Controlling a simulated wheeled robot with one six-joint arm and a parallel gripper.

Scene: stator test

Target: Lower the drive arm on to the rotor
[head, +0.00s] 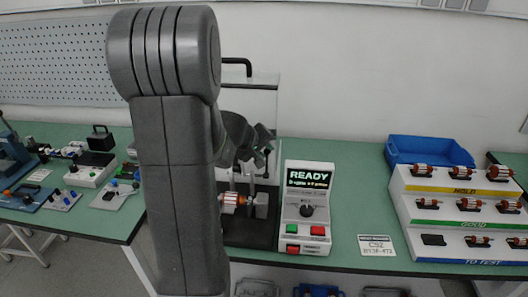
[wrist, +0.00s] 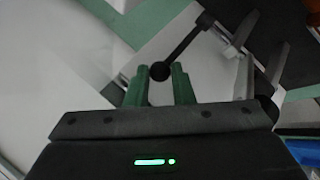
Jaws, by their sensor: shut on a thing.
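My gripper (wrist: 160,80) has its green fingers closed on the black ball knob (wrist: 159,71) at the end of a thin dark rod, the drive arm (wrist: 185,45). In the head view my gripper (head: 262,143) is above the test stand, partly hidden behind my own arm.
A tester (head: 305,210) with a lit READY screen, a dial and coloured buttons stands right of the stand. A stepped rack (head: 455,230) of rotors and a blue bin (head: 430,150) are further right. A clear guard with a black handle (head: 236,67) rises behind the stand.

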